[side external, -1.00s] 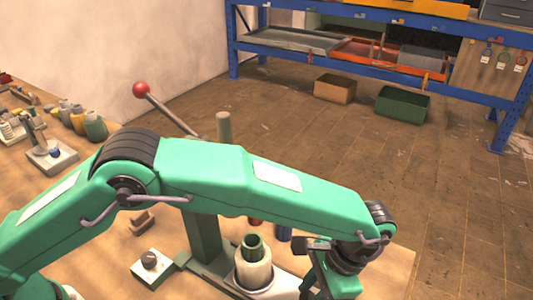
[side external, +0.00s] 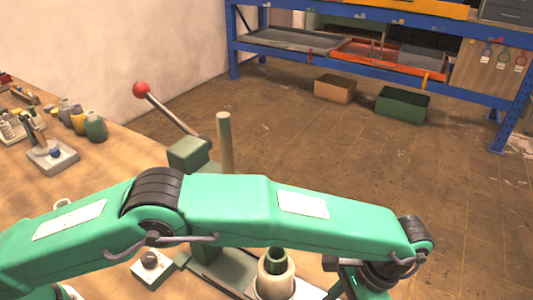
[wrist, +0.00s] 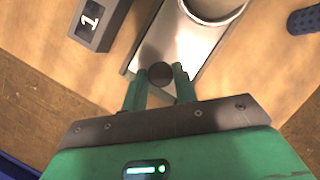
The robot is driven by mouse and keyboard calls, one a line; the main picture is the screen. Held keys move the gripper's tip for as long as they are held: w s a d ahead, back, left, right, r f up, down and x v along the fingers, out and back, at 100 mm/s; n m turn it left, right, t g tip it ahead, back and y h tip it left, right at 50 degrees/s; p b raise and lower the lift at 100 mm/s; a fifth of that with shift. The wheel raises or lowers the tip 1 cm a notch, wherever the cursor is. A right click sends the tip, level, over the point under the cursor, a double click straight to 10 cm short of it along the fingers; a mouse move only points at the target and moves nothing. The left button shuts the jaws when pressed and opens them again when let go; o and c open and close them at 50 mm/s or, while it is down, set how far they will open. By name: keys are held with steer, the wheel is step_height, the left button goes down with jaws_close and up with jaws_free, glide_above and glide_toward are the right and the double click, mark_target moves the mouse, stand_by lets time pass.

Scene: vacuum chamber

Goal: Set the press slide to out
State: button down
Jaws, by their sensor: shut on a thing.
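The press slide (wrist: 190,45) is a pale metal plate carrying a round white holder (side external: 275,283), whose rim (wrist: 213,8) shows at the top of the wrist view. A dark round knob (wrist: 160,73) sits at the slide's near end. My gripper (wrist: 160,88) is shut on this knob, with a green finger on each side of it. In the side view my gripper is at the bottom edge, right of the white holder, and its fingertips are hidden. The green press (side external: 188,153) stands behind my arm, which hides much of its column.
The press lever with a red ball (side external: 140,89) reaches up to the left. A grey block marked 1 (wrist: 97,20) and a dark blue textured cylinder (wrist: 305,20) lie either side of the slide. Bottles (side external: 95,126) stand far left. The bench edge is close to my gripper.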

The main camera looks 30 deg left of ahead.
steer(key=shift+w+d, duration=0.25)
steer(key=shift+d, duration=0.75)
steer(key=c, duration=1.1)
jaws_free()
steer(key=shift+s, duration=0.1)
steer(key=shift+r, duration=0.15)
steer(key=shift+v, duration=1.25)
steer(key=shift+r, duration=3.6)
